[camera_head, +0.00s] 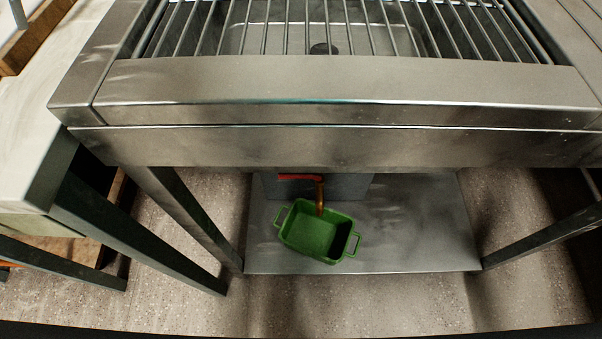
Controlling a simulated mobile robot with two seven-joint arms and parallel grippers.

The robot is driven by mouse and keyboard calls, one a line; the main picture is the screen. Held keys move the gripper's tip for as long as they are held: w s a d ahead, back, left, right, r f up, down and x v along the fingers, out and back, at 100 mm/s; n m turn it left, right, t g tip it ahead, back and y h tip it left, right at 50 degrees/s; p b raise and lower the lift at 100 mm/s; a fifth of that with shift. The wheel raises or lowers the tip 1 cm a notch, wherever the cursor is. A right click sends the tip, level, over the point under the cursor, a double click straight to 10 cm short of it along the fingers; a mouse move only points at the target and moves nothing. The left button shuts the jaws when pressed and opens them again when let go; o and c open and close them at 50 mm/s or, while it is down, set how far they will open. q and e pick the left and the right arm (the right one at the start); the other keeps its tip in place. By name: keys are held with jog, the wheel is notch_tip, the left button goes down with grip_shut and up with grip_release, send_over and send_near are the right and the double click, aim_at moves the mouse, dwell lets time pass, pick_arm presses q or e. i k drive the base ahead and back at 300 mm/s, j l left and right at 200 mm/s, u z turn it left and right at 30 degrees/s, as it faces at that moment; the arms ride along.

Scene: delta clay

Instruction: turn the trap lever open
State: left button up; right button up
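A red lever (299,177) shows just under the front edge of the steel sink table. It lies roughly level, pointing left, beside the top of a copper-coloured spout (320,193). The spout comes down in front of a grey box (349,188), most of which is hidden by the table edge. A green two-handled tub (319,233) stands on the lower shelf, with the spout's end over its back rim. The tub looks empty. Neither of my grippers is in view.
The steel table (330,88) with a bar grate (350,35) overhangs the lever. The lower shelf (420,235) is bare to the right of the tub. Table legs (190,225) stand on both sides. A pale counter (30,120) is at the left.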

aim_at(320, 179)
jog(key=k+j+z, duration=0.15)
jog(key=j+z, duration=0.2)
jog(key=k+j+z, duration=0.25)
jog(key=j+z, duration=0.15)
jog(key=k+j+z, duration=0.35)
jog(key=i+j, duration=0.05)
jog(key=i, duration=0.05)
